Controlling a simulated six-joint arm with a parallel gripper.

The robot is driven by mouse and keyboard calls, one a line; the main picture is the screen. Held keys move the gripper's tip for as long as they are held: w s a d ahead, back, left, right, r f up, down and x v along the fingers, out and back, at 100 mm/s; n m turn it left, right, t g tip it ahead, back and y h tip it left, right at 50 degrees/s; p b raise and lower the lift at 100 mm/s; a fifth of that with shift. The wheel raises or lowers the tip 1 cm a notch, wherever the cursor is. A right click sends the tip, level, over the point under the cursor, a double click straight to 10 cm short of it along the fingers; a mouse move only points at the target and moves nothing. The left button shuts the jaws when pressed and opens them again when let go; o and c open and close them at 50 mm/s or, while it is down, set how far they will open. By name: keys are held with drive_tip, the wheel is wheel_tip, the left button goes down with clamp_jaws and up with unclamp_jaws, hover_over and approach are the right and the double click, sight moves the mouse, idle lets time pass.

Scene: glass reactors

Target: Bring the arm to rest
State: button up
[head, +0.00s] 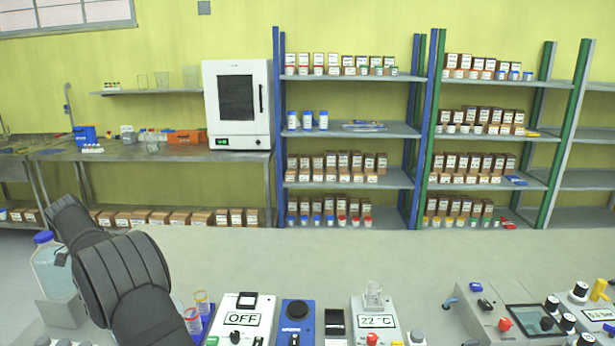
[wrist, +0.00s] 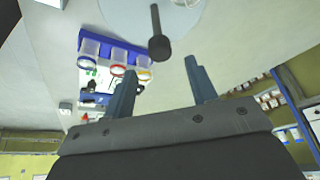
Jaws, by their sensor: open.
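My arm, in black segments, rises from the bottom edge at the left of the head view and bends up and left; its gripper end cannot be made out there. In the wrist view my gripper (wrist: 160,66) shows two blue-grey fingers spread well apart. It is open, with nothing held between the fingers. A dark rod with a thick end (wrist: 159,45) shows beyond the fingertips, under a pale round shape; whether it is near the fingers in depth I cannot tell.
A blue rack of ringed vials (wrist: 112,62) also shows in the head view (head: 208,321), right of my arm. A blue-capped bottle (head: 55,270) stands left of my arm. An OFF-labelled device (head: 240,320), a 22 °C device (head: 378,325) and a control panel (head: 530,318) line the front.

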drive_tip(key=x, duration=0.5)
drive_tip(key=shift+w+d+f, duration=0.1)
drive_tip(key=shift+f, duration=0.25)
drive_tip(key=v, duration=1.7)
drive_tip(key=x, duration=1.7)
drive_tip(key=n+t+y, duration=0.1)
drive_tip(key=n, duration=0.3)
drive_tip(key=shift+d, duration=0.1)
drive_tip(key=n+y, duration=0.2)
drive_tip(key=n, duration=0.3)
drive_tip(key=shift+d, duration=0.1)
drive_tip(key=shift+r, duration=0.1)
idle(1.1)
